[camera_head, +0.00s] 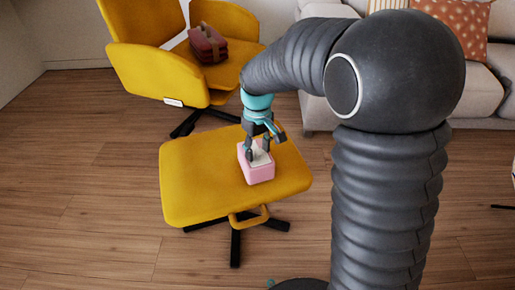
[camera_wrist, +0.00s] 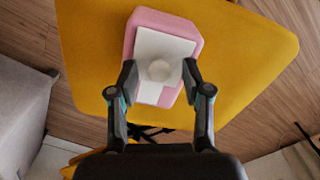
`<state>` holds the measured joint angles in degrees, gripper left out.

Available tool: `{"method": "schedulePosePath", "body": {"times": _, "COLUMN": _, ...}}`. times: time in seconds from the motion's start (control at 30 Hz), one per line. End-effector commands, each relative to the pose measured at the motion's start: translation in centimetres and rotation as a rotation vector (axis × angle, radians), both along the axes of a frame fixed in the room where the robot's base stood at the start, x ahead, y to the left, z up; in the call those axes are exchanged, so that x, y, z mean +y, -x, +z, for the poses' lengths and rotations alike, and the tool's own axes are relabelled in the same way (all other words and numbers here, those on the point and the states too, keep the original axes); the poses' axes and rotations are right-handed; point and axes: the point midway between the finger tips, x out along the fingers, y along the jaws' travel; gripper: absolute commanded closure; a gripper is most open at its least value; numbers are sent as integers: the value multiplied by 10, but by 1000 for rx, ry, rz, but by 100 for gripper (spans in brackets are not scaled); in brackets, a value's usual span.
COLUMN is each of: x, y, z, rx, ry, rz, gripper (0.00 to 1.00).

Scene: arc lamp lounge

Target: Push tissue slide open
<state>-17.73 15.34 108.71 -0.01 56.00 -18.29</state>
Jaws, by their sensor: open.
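A pink tissue box (camera_head: 257,175) with a pale top stands upright on the yellow ottoman (camera_head: 190,185). In the wrist view the pink box (camera_wrist: 194,30) has a white slide panel (camera_wrist: 160,43) on its top with a round pale knob (camera_wrist: 159,70). My gripper (camera_head: 258,158) is directly over the box, pointing down. In the wrist view my gripper (camera_wrist: 159,72) is open, with one fingertip on each side of the knob. I cannot tell whether the fingertips touch the panel. In the head view the fingers partly hide the box top.
A yellow swivel chair (camera_head: 150,70) with a dark red bag (camera_head: 208,45) on it stands behind the ottoman. A grey sofa (camera_head: 480,75) with an orange patterned cushion (camera_head: 462,30) is at the back right. Wooden floor (camera_head: 80,200) is clear on the left.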

Motion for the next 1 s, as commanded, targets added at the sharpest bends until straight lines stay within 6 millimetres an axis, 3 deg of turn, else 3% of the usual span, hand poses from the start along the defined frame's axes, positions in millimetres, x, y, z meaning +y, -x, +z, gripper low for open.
{"method": "schedulePosePath", "body": {"times": 0.17, "x": 0, "y": -1, "z": 21, "rx": -3, "ry": -1, "rz": 0, "gripper": 51}}
{"method": "schedulePosePath", "body": {"times": 0.6, "x": 0, "y": -1, "z": 101, "rx": -3, "ry": -1, "rz": 0, "gripper": 51}}
{"method": "schedulePosePath", "body": {"times": 0.8, "x": 0, "y": 0, "z": 116, "rx": -2, "ry": 0, "rz": 0, "gripper": 51}}
{"method": "schedulePosePath", "body": {"times": 1.0, "x": 0, "y": 0, "z": 119, "rx": -1, "ry": -1, "rz": 0, "gripper": 51}}
